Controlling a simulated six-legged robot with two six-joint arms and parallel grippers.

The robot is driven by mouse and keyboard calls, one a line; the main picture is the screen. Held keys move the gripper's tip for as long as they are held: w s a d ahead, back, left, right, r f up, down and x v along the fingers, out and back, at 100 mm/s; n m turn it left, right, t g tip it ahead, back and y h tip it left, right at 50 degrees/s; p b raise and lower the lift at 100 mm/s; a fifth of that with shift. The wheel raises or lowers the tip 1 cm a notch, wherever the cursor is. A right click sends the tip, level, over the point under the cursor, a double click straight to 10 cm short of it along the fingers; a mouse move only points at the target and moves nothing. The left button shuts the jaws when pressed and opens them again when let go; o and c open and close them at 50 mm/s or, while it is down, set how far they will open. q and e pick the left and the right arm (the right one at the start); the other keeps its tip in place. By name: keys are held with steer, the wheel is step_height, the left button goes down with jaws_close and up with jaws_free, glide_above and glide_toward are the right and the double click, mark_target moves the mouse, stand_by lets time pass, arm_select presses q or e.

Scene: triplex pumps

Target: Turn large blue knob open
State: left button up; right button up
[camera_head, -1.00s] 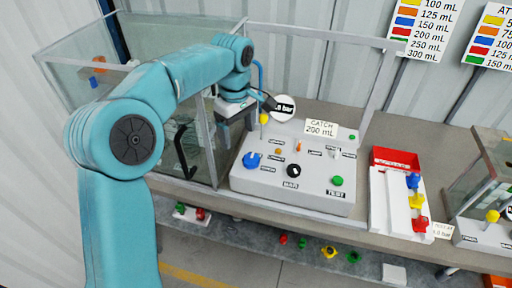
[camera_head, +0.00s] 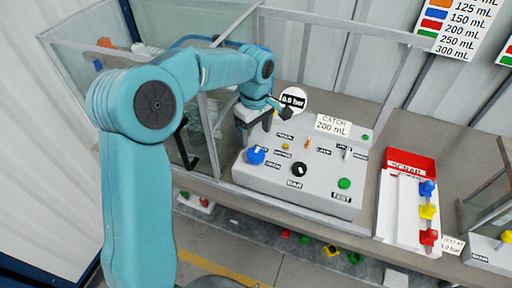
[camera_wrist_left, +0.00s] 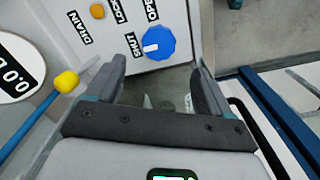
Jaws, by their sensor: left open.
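The large blue knob (camera_head: 255,155) sits at the left front of the grey control panel (camera_head: 320,190). In the left wrist view the blue knob (camera_wrist_left: 160,43) has a white mark pointing toward the SHUT label (camera_wrist_left: 134,45); the OPEN label (camera_wrist_left: 152,10) is beside it. My left gripper (camera_head: 263,122) is above the panel's left back part, behind the knob in the head view. In the left wrist view the left gripper (camera_wrist_left: 160,70) is open and empty, with the knob seen beyond the gap between its fingers, apart from both.
A yellow-tipped blue lever (camera_wrist_left: 66,82) and a round gauge (camera_wrist_left: 14,78) are beside the left gripper. A black knob (camera_head: 299,170) and green button (camera_head: 344,183) are on the panel. A glass case (camera_head: 75,85) stands left; a red SCRAP tray (camera_head: 410,160) stands right.

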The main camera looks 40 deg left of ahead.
mark_target(256, 153)
arm_select(q)
steer(key=f, duration=0.4)
steer(key=shift+w+f+p, duration=0.3)
steer(key=shift+w+p, duration=0.05)
steer(key=shift+w, duration=0.05)
steer(key=shift+s+d+f, duration=0.15)
steer(key=shift+s+f, duration=0.5)
steer(key=shift+f, duration=0.7)
steer(key=shift+w+a+f+p, duration=0.2)
steer(key=shift+w+f+p, duration=0.1)
steer(key=shift+w+f, duration=0.35)
steer(key=shift+s+d+r, duration=0.1)
steer(key=shift+s+d, duration=0.05)
steer(key=shift+s, duration=0.15)
steer(key=shift+s+r, duration=0.15)
steer(key=shift+s, duration=0.1)
steer(key=c, duration=0.8)
steer(key=shift+w, duration=0.25)
steer(key=shift+c, duration=1.2)
